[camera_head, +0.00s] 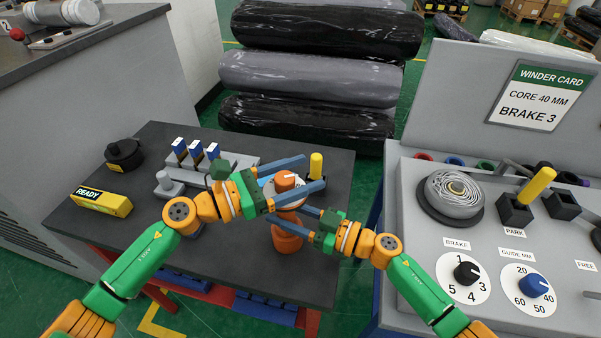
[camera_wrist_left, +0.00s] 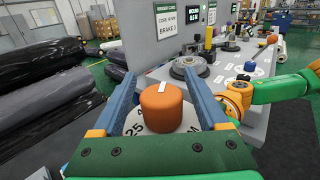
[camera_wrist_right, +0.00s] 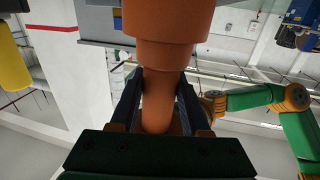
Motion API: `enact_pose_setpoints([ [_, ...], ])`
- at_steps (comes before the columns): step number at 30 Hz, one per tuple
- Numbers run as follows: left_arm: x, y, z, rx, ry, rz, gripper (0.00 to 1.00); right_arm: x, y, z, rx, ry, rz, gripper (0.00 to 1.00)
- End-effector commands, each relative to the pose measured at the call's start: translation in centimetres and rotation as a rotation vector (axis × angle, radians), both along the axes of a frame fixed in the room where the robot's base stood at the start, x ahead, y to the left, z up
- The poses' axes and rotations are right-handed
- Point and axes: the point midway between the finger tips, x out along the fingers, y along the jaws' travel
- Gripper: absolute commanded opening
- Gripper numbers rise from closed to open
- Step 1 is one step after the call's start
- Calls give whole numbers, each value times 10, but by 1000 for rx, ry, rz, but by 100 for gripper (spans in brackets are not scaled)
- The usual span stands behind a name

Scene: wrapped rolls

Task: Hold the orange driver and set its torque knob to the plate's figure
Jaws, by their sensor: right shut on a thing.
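The orange driver (camera_head: 287,238) stands upright on the dark table. My right gripper (camera_wrist_right: 158,82) is shut on the driver's narrower grip (camera_wrist_right: 158,105), below the knob. The winder card plate (camera_head: 540,95) at the upper right reads CORE 40 MM, BRAKE 3; I see no torque figure on it.
A yellow READY box (camera_head: 101,201), a black round part (camera_head: 124,154) and a grey rack (camera_head: 225,160) with blue pieces are on the table's left. A yellow-handled tool (camera_head: 316,166) stands behind the driver. The grey bench carries brake (camera_head: 466,272) and guide (camera_head: 532,285) dials.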

Motion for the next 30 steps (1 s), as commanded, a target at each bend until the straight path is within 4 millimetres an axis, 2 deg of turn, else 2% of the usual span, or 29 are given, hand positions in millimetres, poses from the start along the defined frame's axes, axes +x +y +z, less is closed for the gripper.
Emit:
enact_pose_setpoints([
  [5, -1, 1, 0, 0, 1, -1, 76, -1, 0, -3, -3, 5, 1, 0],
  [7, -3, 8, -1, -1, 2, 1, 76, -1, 0, -3, -3, 5, 0, 0],
  [15, -31, 75, -1, 3, 3, 2, 76, 0, 0, -3, -3, 5, -1, 0],
  [19, -41, 99, -1, 2, 2, 1, 76, 0, 0, -2, -3, 5, -1, 0],
  [23, -46, 110, 0, 2, 1, -1, 76, 0, 0, -2, -2, 5, -1, 0],
  [29, -46, 111, 1, 0, -1, -1, 76, 0, 0, -2, -2, 5, -1, 0],
  [30, -46, 111, 1, 0, -1, -1, 76, 0, 0, -2, -2, 5, -1, 49],
])
